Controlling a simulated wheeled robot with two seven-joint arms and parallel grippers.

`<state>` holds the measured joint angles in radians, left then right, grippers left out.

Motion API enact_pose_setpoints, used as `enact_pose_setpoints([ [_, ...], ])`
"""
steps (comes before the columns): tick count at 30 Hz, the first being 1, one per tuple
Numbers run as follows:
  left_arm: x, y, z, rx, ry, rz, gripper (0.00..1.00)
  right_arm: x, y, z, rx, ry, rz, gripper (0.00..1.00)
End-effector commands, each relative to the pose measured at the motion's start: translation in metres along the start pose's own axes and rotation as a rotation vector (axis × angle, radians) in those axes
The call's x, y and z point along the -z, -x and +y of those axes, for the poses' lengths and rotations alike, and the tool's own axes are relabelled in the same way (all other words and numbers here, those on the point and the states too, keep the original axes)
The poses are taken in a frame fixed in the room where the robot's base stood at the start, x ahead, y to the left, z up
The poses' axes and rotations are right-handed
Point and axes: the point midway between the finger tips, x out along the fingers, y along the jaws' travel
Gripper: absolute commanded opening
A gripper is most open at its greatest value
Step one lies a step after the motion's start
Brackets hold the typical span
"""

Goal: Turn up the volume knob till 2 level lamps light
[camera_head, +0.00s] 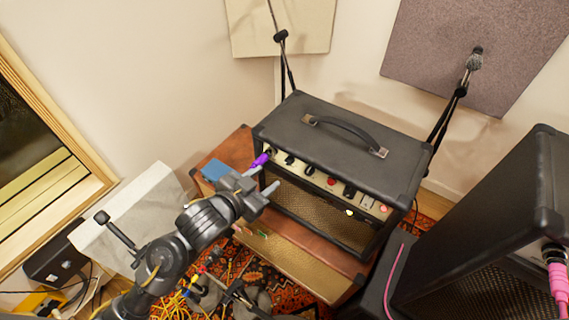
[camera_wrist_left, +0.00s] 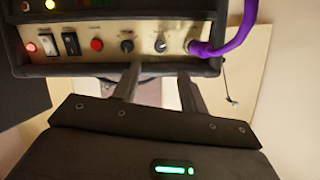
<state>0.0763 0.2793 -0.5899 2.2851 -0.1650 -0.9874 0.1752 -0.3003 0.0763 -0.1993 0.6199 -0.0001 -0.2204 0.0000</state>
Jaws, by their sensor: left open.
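The black amplifier (camera_head: 340,140) has a cream front panel (camera_wrist_left: 145,57). Two dark knobs are on it: one (camera_wrist_left: 160,45) beside the purple-cabled jack, the other (camera_wrist_left: 127,46) nearer the red button (camera_wrist_left: 96,44). I cannot read which is the volume knob. My left gripper (camera_head: 266,179) is open and empty in front of the panel's jack end. In the left wrist view its fingers (camera_wrist_left: 160,82) point at the panel, with the knob beside the jack between their lines, apart from it.
A purple plug (camera_head: 261,159) sits close to my left fingers. Two rocker switches and a lit red lamp (camera_head: 383,208) are at the panel's other end. A black cabinet (camera_head: 490,230) with a pink plug stands right. Cables lie on the patterned rug.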

Motion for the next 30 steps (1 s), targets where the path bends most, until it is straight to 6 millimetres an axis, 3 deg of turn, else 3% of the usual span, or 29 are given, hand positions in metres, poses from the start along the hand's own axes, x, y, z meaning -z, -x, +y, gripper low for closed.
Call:
enact_pose_setpoints([
  [15,0.001,-0.086,0.000,0.001,0.001,-0.002,0.43,0.002,0.015,0.003,-0.003,0.002,0.001,0.00],
  [21,0.000,-0.098,0.000,0.002,0.001,-0.002,0.43,0.001,0.017,0.004,-0.004,0.003,0.000,0.00],
  [29,-0.001,-0.099,0.000,0.002,0.001,-0.001,0.43,0.001,0.017,0.004,-0.005,0.003,0.000,0.00],
  [30,-0.001,-0.099,0.000,0.002,0.001,-0.001,0.39,0.001,0.017,0.004,-0.005,0.003,0.000,0.00],
])
